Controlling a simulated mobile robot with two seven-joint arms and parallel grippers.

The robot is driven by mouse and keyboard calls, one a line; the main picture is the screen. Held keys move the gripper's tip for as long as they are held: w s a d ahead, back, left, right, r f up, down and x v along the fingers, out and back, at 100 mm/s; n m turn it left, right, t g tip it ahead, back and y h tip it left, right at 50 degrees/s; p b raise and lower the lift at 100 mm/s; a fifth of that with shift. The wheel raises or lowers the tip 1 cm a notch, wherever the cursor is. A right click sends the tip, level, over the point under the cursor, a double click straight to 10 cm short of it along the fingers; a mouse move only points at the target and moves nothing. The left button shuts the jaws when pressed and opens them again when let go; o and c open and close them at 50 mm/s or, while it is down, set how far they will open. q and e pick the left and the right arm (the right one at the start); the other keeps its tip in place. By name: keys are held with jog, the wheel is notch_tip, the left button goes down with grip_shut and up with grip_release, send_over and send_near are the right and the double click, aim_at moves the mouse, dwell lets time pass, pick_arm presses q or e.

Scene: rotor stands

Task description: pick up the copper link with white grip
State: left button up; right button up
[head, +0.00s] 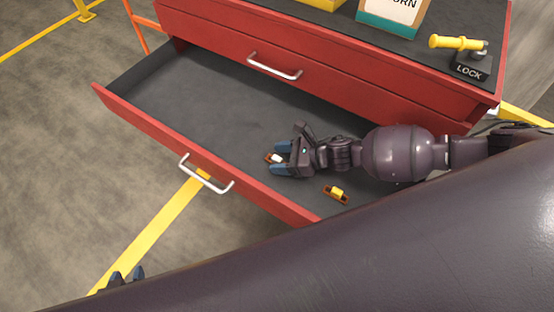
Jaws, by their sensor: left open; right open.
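The copper link with white grip (275,158) lies in the open drawer, small in the head view. My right gripper (280,158) reaches into the drawer from the right. Its two blue fingers are open, one on each side of the link's white grip, with the link's copper end showing just past the fingertips. I cannot tell whether the fingers touch it. My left gripper (127,275) shows only its fingertips at the bottom left, outside the drawer, apart and with nothing seen between them.
A copper link with a yellow grip (336,194) lies in the drawer (215,90), close to my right arm. The red cabinet (330,55) has a yellow-handled lock (458,43) and a teal-based sign (388,27) on top. The drawer's left part is bare.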

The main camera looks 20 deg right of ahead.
pick_arm(q)
jog(key=shift+s, duration=0.1)
pick_arm(e)
jog(key=c, duration=1.1)
pick_arm(q)
jog(key=shift+s+f, duration=0.1)
jog(key=shift+s, duration=0.15)
pick_arm(e)
jog(key=shift+f, duration=0.1)
pick_arm(q)
jog(key=shift+w, duration=0.1)
